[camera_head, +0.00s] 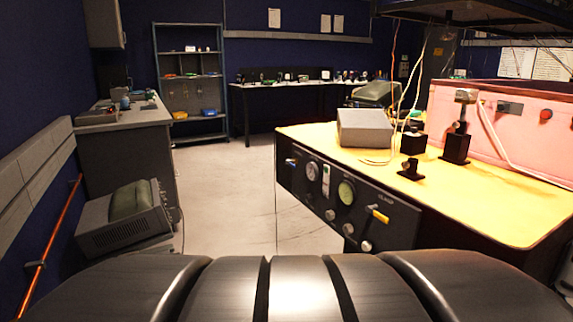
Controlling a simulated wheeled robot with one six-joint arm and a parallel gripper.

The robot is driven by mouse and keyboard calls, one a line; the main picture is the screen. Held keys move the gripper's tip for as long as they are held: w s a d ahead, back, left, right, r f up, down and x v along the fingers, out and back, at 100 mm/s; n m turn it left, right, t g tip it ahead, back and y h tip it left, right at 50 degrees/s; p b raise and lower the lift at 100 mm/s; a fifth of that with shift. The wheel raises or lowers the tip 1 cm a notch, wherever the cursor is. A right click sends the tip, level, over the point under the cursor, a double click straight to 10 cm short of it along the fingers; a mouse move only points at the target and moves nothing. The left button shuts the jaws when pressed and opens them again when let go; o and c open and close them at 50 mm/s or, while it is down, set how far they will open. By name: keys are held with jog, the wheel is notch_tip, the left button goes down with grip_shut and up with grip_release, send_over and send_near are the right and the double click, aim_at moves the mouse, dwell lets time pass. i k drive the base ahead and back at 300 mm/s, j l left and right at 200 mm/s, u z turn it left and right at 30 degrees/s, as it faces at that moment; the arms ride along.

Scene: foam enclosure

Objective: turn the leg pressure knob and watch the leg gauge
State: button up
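A black control panel (400,229) is on the front side of the yellow-topped table. A round white-faced gauge (312,172) is toward its left, and a round greenish gauge (346,193) is near its middle. Several small metallic knobs show along its lower part, such as one below the white gauge (330,215), one under the green gauge (348,229) and one lower right (366,246). A yellow handle (379,214) and a blue-tipped handle (291,161) stick out. The labels are too small to read, so I cannot tell which gauge or knob is for the leg. My gripper is not in view.
The yellow tabletop (300,137) carries a grey box (365,128), black mounts (455,146) and loose wires. A pink enclosure (525,125) stands at right. A grey device (125,222) sits at lower left. Pale floor (230,200) is clear between. My dark body fills the bottom.

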aim_at(309, 198)
jog(key=i+u, duration=0.25)
jog(key=i, duration=0.85)
